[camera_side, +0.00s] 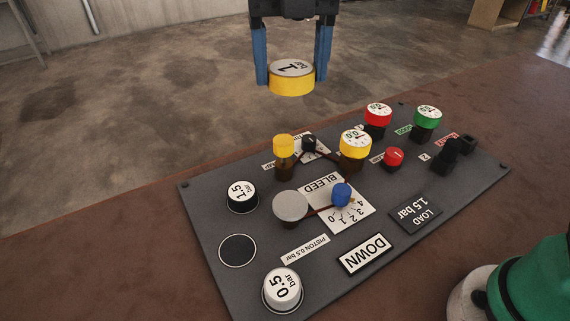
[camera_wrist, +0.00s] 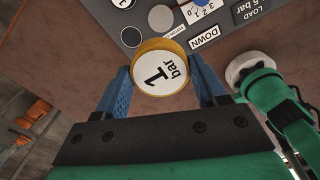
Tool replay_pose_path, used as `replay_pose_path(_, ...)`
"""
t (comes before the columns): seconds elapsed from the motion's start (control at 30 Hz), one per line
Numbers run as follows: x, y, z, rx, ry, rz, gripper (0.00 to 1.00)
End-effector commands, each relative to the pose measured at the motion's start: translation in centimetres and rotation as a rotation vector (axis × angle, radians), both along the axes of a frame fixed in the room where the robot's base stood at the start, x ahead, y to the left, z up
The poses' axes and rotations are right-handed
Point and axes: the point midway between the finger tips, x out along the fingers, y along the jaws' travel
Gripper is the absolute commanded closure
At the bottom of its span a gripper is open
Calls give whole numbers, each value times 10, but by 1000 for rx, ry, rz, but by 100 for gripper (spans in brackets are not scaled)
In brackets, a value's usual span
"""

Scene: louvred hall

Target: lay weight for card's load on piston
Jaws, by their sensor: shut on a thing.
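In the wrist view the weight (camera_wrist: 160,72) sits between the blue fingers. The piston (camera_side: 290,205) is a bare grey disc on the panel, labelled "PISTON 0.5 bar"; it also shows in the wrist view (camera_wrist: 161,18). The load card (camera_side: 415,213) reads "LOAD 1.5 bar". A black weight (camera_side: 242,196) marked 1.5 and a white weight (camera_side: 282,288) marked "0.5 bar" stand on the panel, with an empty ring (camera_side: 238,251) between them.
Near the piston are a blue knob (camera_side: 341,194) on the BLEED dial and a "DOWN" sign (camera_side: 365,254). Yellow, red and green gauges (camera_side: 427,118) and a red knob (camera_side: 393,157) rise along the panel's far side. The brown table is clear at left.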

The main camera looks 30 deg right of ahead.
Motion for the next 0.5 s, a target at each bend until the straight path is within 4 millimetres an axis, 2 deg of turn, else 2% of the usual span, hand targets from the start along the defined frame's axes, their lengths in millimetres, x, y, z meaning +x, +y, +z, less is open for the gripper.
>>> replay_pose_path(0.17, -1, -2, -32, 0, 0, 2, 100)
replay_pose_path(0.5, -1, -2, -115, 0, 0, 1, 100)
